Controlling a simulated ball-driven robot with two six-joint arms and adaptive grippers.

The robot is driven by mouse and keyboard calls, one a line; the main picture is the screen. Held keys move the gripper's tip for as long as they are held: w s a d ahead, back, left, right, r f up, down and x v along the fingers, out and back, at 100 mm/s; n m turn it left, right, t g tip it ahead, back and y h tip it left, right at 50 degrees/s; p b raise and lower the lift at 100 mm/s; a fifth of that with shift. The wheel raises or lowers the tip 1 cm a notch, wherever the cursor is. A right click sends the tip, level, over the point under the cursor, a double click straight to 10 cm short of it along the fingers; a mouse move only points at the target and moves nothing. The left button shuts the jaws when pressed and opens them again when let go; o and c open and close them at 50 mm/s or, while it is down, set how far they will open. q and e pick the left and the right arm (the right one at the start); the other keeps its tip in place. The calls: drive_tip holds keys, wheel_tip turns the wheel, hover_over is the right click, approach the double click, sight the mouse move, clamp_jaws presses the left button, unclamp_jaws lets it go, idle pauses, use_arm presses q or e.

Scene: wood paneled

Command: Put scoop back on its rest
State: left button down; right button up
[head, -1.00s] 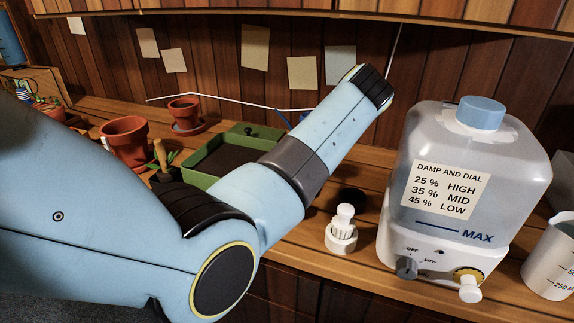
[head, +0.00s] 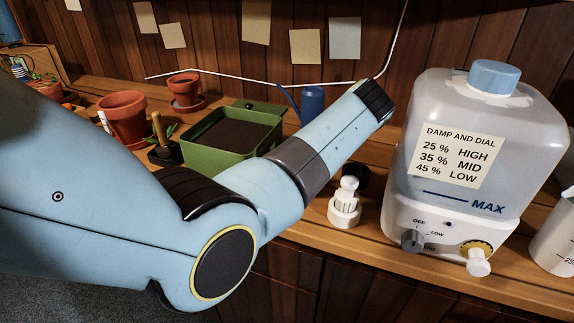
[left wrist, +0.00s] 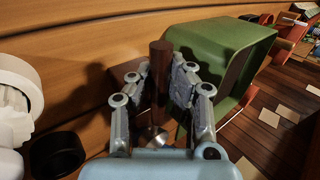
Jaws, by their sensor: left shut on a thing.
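The scoop shows in the left wrist view as a dark brown wooden handle (left wrist: 159,70) with a bit of shiny metal (left wrist: 155,137) at its lower end. My left gripper (left wrist: 158,85) is shut on this handle, one finger on each side. The rest of the scoop is hidden. In the head view my left arm stretches across the bench, and its gripper and the scoop are out of sight. I cannot make out a rest for the scoop. My right gripper is in neither view.
A green planter (head: 240,133) with dark soil stands behind my arm; it also shows beside the gripper in the left wrist view (left wrist: 225,45).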

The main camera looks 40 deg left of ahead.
use_arm(q)
drive_tip(key=shift+f, duration=0.4)
idle(0.3)
drive_tip(key=c, duration=0.9)
unclamp_jaws()
wheel_tip(320, 180, up, 10)
idle(0.4)
